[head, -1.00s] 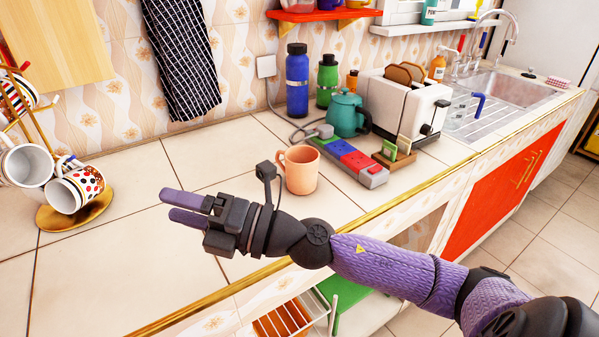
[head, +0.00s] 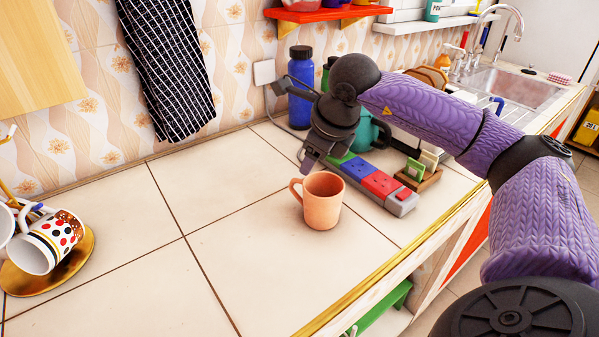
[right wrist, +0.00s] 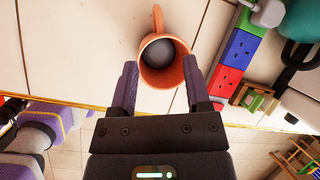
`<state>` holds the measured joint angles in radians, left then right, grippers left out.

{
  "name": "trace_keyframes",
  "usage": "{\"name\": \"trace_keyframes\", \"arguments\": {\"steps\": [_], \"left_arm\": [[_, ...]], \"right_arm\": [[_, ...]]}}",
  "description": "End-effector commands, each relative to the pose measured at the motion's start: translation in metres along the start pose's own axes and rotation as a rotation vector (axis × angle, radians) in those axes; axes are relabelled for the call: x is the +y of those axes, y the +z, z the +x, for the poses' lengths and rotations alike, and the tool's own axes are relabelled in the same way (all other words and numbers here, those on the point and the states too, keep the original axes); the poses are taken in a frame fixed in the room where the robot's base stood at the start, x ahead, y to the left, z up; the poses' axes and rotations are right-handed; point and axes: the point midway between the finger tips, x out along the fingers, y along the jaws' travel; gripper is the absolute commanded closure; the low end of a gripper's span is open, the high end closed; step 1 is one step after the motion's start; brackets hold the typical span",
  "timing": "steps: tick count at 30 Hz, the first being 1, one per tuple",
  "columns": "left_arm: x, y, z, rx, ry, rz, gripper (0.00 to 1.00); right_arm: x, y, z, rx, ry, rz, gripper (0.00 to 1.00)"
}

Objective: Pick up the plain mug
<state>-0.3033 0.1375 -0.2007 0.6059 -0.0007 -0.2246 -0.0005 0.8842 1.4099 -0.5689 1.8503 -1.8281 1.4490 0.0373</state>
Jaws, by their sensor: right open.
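The plain mug (head: 323,205) is an orange-pink cup standing upright on the tiled counter, its handle to the left in the head view. In the right wrist view the mug (right wrist: 172,75) is seen from above, with its handle pointing up and a greyish round patch inside. My right gripper (head: 309,163) points down just behind the mug in the head view. In the right wrist view its two open fingers (right wrist: 160,66) lie to either side of the mug's near rim, with nothing gripped. My left gripper is not in view.
A power strip (head: 375,182) with coloured sockets lies right of the mug. A teal kettle (head: 375,137) and blue bottle (head: 300,88) stand behind. A spotted mug (head: 50,241) hangs over a gold base (head: 45,278) at left. The counter left of the mug is clear.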

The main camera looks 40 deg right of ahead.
Motion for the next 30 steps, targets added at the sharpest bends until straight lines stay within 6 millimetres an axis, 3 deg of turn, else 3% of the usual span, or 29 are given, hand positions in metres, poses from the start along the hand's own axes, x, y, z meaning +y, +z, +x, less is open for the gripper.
{"name": "trace_keyframes", "arguments": {"steps": [5, 16, 25, 30], "left_arm": [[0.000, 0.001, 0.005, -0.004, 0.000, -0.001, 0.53], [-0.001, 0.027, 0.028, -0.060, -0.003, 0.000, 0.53], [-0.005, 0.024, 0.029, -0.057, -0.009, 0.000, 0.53], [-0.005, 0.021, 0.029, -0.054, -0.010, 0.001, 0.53]], "right_arm": [[-0.001, -0.002, 0.013, 0.008, -0.004, 0.002, 0.39], [0.004, 0.003, 0.092, 0.008, -0.002, 0.002, 0.39], [0.003, 0.005, 0.099, 0.005, -0.004, 0.001, 0.39], [0.003, 0.005, 0.099, 0.005, -0.004, 0.001, 0.75]]}}
